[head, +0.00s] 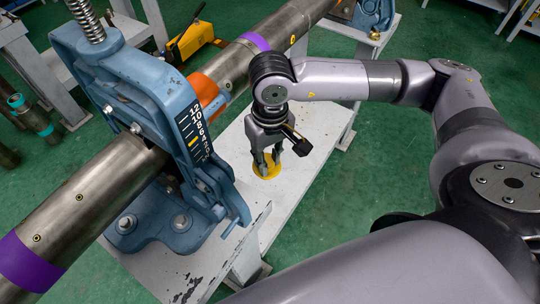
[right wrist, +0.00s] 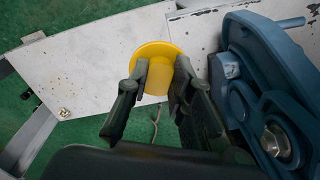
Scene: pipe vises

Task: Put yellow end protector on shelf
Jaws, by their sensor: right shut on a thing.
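The yellow end protector (head: 266,170) is a round, flanged cap at the white bench shelf beside the blue vise. My right gripper (head: 270,160) points down at it, with its fingers on the cap. In the right wrist view the yellow end protector (right wrist: 158,60) sits between the two dark fingers of my right gripper (right wrist: 160,75), which are shut on it. The white shelf surface (right wrist: 90,60) lies right behind the cap. I cannot tell whether the cap touches the shelf. My left gripper is not in view.
A blue pipe vise (head: 150,110) stands left of the gripper, clamped around a long steel pipe (head: 100,185) with purple bands. In the right wrist view the vise (right wrist: 270,80) is close on the right. The white shelf (head: 305,135) has bare room right of the gripper.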

